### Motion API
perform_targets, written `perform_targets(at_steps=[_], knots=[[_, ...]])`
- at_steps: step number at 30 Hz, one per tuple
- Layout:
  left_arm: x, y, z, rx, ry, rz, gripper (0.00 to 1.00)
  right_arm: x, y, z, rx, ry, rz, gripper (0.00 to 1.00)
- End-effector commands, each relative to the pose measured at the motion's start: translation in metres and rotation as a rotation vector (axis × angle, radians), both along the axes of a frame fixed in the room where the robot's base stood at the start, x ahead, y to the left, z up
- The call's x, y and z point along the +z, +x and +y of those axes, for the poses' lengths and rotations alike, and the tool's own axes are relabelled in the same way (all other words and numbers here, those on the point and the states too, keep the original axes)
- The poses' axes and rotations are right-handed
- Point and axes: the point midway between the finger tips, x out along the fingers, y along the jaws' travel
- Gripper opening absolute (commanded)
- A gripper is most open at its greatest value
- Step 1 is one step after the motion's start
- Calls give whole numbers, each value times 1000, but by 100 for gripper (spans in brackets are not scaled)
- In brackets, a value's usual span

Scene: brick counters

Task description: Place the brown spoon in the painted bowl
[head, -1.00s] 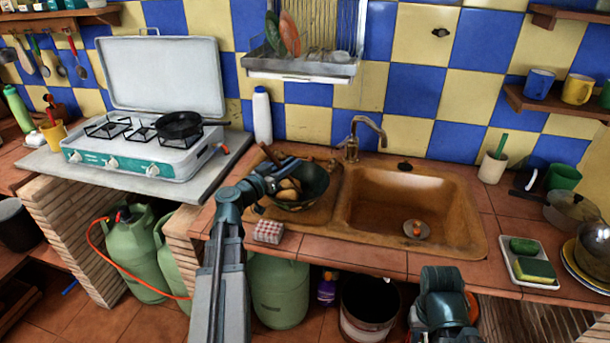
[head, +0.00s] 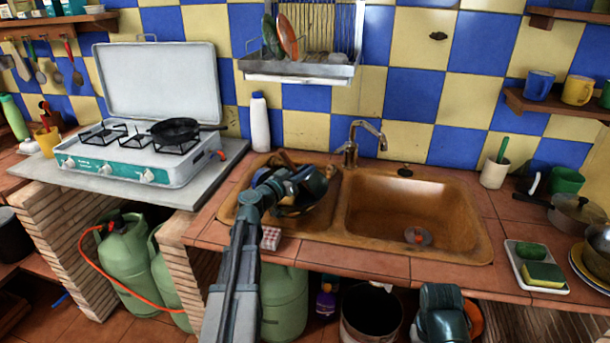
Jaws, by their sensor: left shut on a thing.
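The painted bowl (head: 325,203) stands in the left part of the brown sink, dark and partly hidden behind my left gripper. Light brown things show inside it, too covered to make out well. My left gripper (head: 314,182) is over the bowl, shut on what looks like the brown spoon (head: 282,158). A brown end of the spoon shows just behind the gripper; the rest is hidden. Of my right arm only a dark link shows at the bottom edge; its fingers are out of view.
The sink basin (head: 400,215) to the right holds only a drain piece. A checkered box (head: 271,238) is at the counter's front edge. A white bottle (head: 259,122) stands behind. A tray (head: 535,267) with sponges lies at right. A stove (head: 140,150) is at left.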

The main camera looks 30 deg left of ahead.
Motion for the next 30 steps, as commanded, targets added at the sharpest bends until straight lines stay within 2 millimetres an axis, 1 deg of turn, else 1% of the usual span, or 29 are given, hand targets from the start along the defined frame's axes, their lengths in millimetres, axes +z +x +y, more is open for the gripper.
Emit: perform_targets(at_steps=[3, 8, 9, 11, 12, 14, 22, 25, 26, 30], knots=[[1, -1, 0, 0, 0, 0, 0, 1, 0, 0, 0, 0, 0, 35], [-4, -1, 0, 0, 0, 0, 0, -4, 0, 0, 0, 0, 0, 35], [-4, -1, 0, 0, 0, 0, 19, -4, 0, 0, 0, 0, 0, 35], [-3, -1, 0, 0, 0, 0, 30, -3, 0, 0, 0, 0, 0, 35], [-3, -1, 0, 0, 0, 0, 37, -3, 0, 0, 0, 0, 0, 35], [-3, -1, 0, 0, 0, 0, 47, -3, 0, 0, 0, 0, 0, 35], [-2, -1, 0, 0, 0, 0, 47, -2, 0, 0, 0, 0, 0, 35], [3, -1, 0, 0, 0, 0, 47, 3, 0, 0, 0, 0, 0, 35], [4, -3, 0, 1, 0, 0, 47, 4, 0, 0, 0, 0, 0, 35], [1, -30, 5, 3, 0, 0, 47, 1, 0, 0, 0, 0, 0, 35]])
